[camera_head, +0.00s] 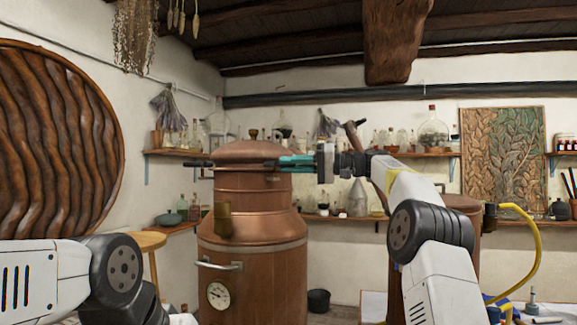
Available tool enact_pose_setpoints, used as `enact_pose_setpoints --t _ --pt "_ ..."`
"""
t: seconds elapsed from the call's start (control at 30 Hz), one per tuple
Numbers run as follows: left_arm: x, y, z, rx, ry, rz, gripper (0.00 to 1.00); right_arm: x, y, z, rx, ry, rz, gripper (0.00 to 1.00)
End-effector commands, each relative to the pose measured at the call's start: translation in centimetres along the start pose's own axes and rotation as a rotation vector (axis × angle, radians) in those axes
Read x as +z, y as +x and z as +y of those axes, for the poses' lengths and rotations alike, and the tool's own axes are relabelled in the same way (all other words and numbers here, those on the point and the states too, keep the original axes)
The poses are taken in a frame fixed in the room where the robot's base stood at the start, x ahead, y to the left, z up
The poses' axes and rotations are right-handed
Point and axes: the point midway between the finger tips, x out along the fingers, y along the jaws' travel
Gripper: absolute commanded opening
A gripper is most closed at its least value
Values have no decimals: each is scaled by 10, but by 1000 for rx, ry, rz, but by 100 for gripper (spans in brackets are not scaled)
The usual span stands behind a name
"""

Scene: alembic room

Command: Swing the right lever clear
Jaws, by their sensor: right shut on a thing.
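A copper still (255,262) stands in the middle, with a domed copper lid (250,151) on its neck. A dark lever (199,164) sticks out at the left of the lid's rim. My right gripper (280,163), with teal on its fingers, reaches in from the right along the lid's rim. It is shut on the right lever at the front right of the rim. The fingers hide most of that lever, and its exact angle cannot be told. My left arm is low at the left, and its gripper is out of view.
A pressure gauge (218,294) and a bar handle (219,266) sit on the still's front. A second copper vessel (464,204) with a yellow hose (538,250) stands at the right, partly behind my right arm. Shelves (178,152) with bottles line the wall. A wooden stool (148,240) stands at the left.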

Motion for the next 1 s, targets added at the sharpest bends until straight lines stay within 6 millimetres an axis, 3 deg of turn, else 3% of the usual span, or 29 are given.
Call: enact_pose_setpoints --t 0.07,0.1,0.2,0.57,1.0 --pt "0 0 0 0 0 0 36 -1 0 0 2 0 6 0" --pt "0 0 0 0 0 0 36 -2 0 0 2 0 6 22" --pt "0 0 0 0 0 0 36 -1 0 0 1 0 5 36" --pt "0 0 0 0 0 0 36 -1 -5 0 1 -1 3 36" --pt "0 0 0 0 0 0 36 -1 -71 1 1 0 4 36"
